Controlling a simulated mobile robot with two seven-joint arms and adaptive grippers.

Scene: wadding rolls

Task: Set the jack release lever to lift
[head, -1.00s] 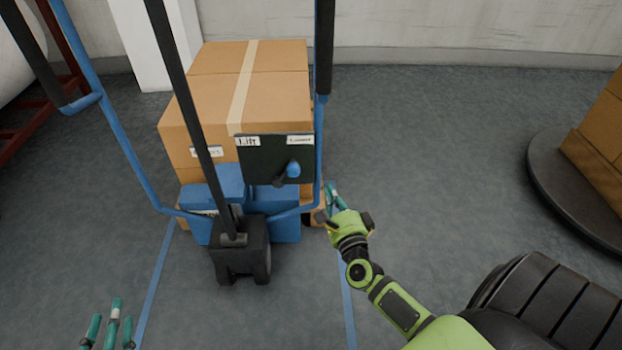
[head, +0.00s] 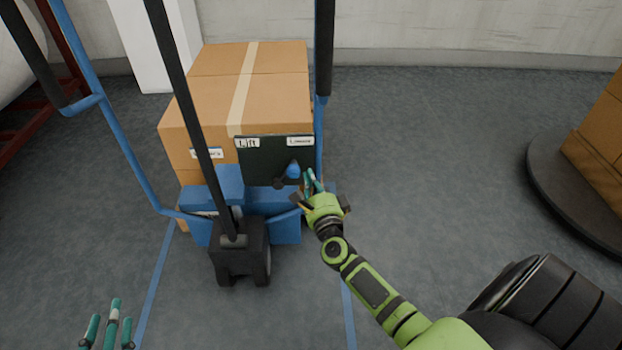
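The jack release lever has a blue knob (head: 293,171) on a short dark arm. It is mounted on a dark panel (head: 256,160) at the jack's handle. The panel has a "Lift" label (head: 248,143) at its upper left and a label that seems to read "Lower" (head: 300,141) at its upper right. The lever leans up and right, toward the right label. My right gripper (head: 312,181) is just right of the knob, its teal fingers slightly apart and empty; contact cannot be told. My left gripper (head: 112,326) is open and empty at the bottom left.
The blue pallet jack has upright handle bars (head: 130,150) and a black wheel unit (head: 240,252). Cardboard boxes (head: 215,95) stand behind the panel. A round dark platform with boxes (head: 548,180) is at the right. The floor between is clear.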

